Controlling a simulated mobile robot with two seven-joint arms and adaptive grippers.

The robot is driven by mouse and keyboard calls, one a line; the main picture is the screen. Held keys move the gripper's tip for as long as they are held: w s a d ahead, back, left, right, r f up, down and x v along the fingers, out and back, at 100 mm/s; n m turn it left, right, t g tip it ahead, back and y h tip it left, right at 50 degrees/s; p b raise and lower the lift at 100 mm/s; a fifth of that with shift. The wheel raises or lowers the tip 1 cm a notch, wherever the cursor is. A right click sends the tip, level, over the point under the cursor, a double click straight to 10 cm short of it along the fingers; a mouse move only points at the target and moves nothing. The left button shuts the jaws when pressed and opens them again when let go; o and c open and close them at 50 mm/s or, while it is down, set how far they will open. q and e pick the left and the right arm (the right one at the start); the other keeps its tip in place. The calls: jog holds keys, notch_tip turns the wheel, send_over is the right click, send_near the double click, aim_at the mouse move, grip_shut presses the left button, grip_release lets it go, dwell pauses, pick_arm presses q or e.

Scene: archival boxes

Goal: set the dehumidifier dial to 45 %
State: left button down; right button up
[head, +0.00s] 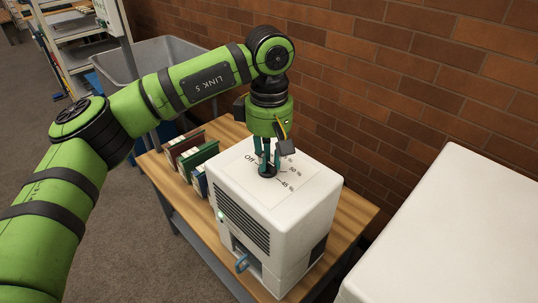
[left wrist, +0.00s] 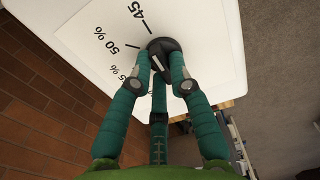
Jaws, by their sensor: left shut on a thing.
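The white dehumidifier (head: 300,215) stands on a wooden table, with a printed dial panel on its top. Its black dial (head: 267,170) also shows in the left wrist view (left wrist: 163,46). Labels reading Off, 50 % and 45 % are visible around it; another percentage label is partly covered by my fingers. My left gripper (head: 267,163) points down from above and its green-blue fingers are shut on the dial; they show close up in the left wrist view (left wrist: 165,62). The fingers hide part of the dial, and I cannot tell which mark it points to. My right gripper is not in view.
Several upright books or binders (head: 193,160) stand on the wooden table (head: 345,225) left of the dehumidifier. A brick wall (head: 400,90) rises behind. A large white surface (head: 460,230) is at the right. A grey bin (head: 150,62) and shelving are at the back left.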

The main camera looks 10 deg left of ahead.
pick_arm(q)
jog(key=shift+r, duration=0.1)
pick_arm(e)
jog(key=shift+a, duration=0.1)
pick_arm(q)
jog(key=c, duration=1.1)
grip_release()
jog(key=shift+c, duration=0.2)
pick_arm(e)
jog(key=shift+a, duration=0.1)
pick_arm(q)
notch_tip(320, 180, up, 12)
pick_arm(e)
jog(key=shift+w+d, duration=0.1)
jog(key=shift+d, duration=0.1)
